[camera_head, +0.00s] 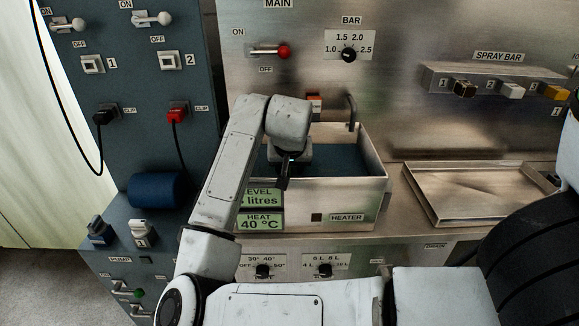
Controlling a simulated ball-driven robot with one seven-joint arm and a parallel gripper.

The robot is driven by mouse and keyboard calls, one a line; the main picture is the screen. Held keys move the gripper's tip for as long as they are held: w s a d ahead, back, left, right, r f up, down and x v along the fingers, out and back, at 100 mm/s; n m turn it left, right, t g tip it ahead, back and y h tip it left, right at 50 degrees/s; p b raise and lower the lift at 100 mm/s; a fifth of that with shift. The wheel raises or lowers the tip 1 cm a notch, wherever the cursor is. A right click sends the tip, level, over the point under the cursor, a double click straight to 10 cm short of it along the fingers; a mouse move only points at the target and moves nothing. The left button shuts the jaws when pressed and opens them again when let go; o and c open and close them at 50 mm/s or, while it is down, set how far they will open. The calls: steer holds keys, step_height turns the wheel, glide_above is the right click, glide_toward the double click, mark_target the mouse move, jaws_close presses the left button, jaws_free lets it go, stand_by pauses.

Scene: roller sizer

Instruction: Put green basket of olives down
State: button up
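No green basket of olives shows in the head view; if it is near my gripper, my arm or the tank wall hides it. My gripper (284,180) is at the end of my white arm, over the front part of an open metal tank (345,191). A dark part of it points down by the tank's front wall. Its fingertips are not clear, so I cannot tell whether it is open, shut or holding something. The tank holds dark bluish liquid or has a dark floor (343,158).
An empty shallow metal tray (478,190) lies right of the tank. A spout (351,112) and an orange-red part (315,102) stand at the tank's back. A blue cylinder (158,190) and a switch panel (150,70) are at left. Green displays (260,221) sit at the tank's front left.

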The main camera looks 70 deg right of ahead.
steer(key=v, duration=1.2)
steer(key=shift+r, duration=0.15)
steer(key=shift+s, duration=0.1)
